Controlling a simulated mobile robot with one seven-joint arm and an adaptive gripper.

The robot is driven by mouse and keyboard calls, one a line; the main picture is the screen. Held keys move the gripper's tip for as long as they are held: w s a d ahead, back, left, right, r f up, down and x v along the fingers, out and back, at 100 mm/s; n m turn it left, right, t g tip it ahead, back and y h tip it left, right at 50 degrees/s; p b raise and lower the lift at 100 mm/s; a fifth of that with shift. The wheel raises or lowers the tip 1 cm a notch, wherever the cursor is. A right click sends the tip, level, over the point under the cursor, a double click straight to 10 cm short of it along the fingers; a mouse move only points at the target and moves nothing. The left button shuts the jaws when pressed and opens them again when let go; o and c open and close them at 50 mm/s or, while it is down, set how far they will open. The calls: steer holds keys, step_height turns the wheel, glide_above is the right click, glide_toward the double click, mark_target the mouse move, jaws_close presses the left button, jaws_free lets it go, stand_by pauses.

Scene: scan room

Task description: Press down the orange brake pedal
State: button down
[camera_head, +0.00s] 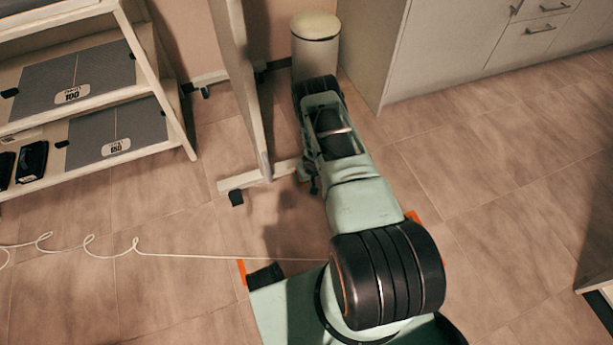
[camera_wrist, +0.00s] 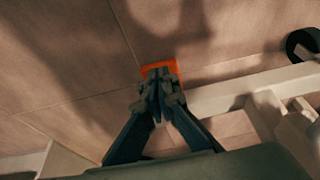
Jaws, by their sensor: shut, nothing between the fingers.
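The orange brake pedal (camera_wrist: 161,67) shows in the wrist view as a small bright piece just beyond my fingertips. My gripper (camera_wrist: 158,88) is shut and empty, and its fingers cover part of the pedal. I cannot tell whether the fingertips touch it or hover over it. The pedal lies by the end of a pale foot bar (camera_wrist: 225,95). In the head view the pedal is not clearly visible; my arm and gripper cover that end of the bar (camera_head: 248,179).
An upright panel (camera_head: 242,90) stands on the wheeled foot. A dark caster (camera_wrist: 302,43) is at right in the wrist view. A bin (camera_head: 315,45) and cabinet (camera_head: 440,50) stand behind, shelves (camera_head: 160,85) at left.

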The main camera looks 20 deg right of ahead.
steer(key=shift+s+f+b, duration=0.3)
steer(key=shift+f, duration=0.2)
steer(key=shift+r, duration=0.15)
steer(key=shift+r+p, duration=0.45)
steer(key=shift+r, duration=0.25)
